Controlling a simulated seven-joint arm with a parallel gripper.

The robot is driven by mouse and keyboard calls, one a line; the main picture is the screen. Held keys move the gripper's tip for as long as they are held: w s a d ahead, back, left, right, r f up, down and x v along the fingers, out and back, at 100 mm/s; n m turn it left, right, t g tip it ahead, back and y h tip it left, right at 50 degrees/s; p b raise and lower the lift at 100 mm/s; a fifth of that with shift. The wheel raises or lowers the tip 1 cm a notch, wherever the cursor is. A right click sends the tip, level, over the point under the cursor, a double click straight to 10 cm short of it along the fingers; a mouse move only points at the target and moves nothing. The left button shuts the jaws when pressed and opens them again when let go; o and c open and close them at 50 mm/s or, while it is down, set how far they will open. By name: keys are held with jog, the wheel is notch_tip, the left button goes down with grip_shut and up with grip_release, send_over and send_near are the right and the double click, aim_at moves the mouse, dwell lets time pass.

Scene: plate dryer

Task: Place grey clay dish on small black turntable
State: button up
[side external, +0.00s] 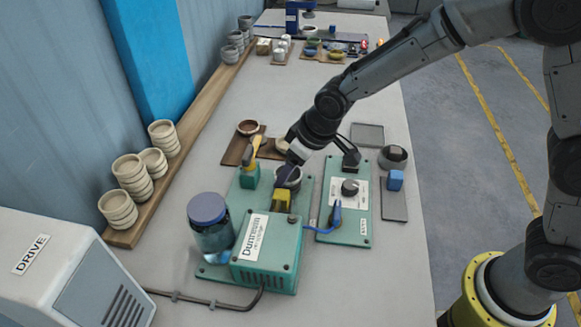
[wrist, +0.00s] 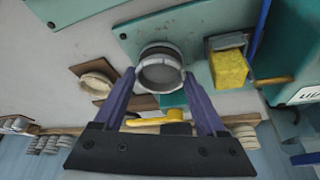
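The grey clay dish (wrist: 160,72) is round with a pale rim. It lies between the tips of my gripper's two purple fingers (wrist: 159,73) in the wrist view. The fingertips sit close against opposite sides of the dish; I cannot tell whether they press on it. In the side view my gripper (side external: 285,172) points down at the dish (side external: 290,178), over the green base behind the labelled box. One finger partly covers the dish there. I cannot tell whether the dish rests on something or is held above the base. No black turntable is clearly identifiable.
A yellow sponge (wrist: 229,69) sits in a holder near the dish. A yellow-handled tool (side external: 254,148) stands in a green block beside my gripper. The labelled green box (side external: 268,253) and blue-lidded jar (side external: 208,222) stand in front. A dark round bowl (side external: 393,157) is at right.

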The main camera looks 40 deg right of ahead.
jog(key=o, duration=0.4)
jog(key=shift+c, duration=0.2)
jog(key=shift+r, duration=0.4)
jog(key=v, duration=1.1)
jog(key=s+d+r+m, duration=0.2)
jog(key=s+d+r, duration=0.3)
jog(key=s+d, duration=0.5)
jog(key=s+d+f+m+t+h, duration=0.1)
jog(key=s+d+m, duration=0.1)
jog(key=s+d, duration=0.5)
jog(key=shift+s+f+h, duration=0.35)
jog(key=shift+s+h, duration=0.05)
jog(key=shift+s, duration=2.95)
jog(key=shift+d, duration=0.1)
